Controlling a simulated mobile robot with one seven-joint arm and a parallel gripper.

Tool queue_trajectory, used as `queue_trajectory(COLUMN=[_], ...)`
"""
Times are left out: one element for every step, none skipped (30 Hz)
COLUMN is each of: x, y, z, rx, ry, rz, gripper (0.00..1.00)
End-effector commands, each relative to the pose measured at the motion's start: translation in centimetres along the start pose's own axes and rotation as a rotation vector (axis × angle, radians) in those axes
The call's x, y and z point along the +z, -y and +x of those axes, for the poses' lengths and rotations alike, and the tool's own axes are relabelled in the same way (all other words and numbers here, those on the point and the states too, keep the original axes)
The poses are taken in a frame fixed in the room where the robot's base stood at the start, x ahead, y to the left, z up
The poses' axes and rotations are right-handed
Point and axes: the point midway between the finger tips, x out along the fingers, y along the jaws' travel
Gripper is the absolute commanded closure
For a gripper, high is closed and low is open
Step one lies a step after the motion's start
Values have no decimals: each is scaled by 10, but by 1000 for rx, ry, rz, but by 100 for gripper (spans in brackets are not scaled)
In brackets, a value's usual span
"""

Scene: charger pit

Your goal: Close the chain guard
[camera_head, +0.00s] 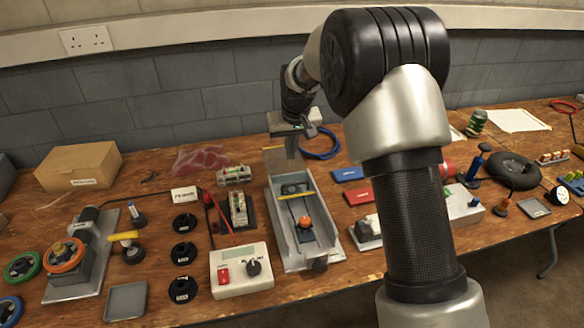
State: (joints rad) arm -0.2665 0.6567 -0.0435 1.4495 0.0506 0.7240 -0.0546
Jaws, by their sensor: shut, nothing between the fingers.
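A grey metal chain unit (282,227) with raised side walls stands in the middle of the bench. A yellow bar crosses it, and an orange part (305,222) sits inside. A pale, see-through panel (275,160), which looks like the chain guard, stands raised at the unit's far end, leaving the inside open to view. My gripper (291,150) is shut and empty, pointing down at the far end beside the panel. I cannot tell whether it touches the panel.
A white control box (241,272) with a red switch and a black knob stands close left of the unit. Blue (346,174) and red (357,195) flat pieces lie to its right. My arm hides part of the right side. A cardboard box (78,166) stands back left.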

Motion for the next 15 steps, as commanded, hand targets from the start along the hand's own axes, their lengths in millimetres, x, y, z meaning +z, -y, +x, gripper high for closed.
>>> queue_trajectory(x=[0,0,1,1,2,2,2,2,2,2,2,2,2,2,2], y=[0,0,0,0,0,0,0,0,-1,-1,-1,-1,-1,-1,-1], z=[5,8,14,19,25,33,39,45,54,60,66,74,79,84,91], rx=[0,0,0,1,1,1,1,1,1,1,1,1,1,1,1], ry=[1,2,2,4,5,5,4,4,5,5,4,4,3,4,4], rz=[0,0,0,0,0,0,0,0,0,0,0,0,0,0,0], gripper=[100,100,100,100,100,100,100,100,100,100,100,100,100,100,100])
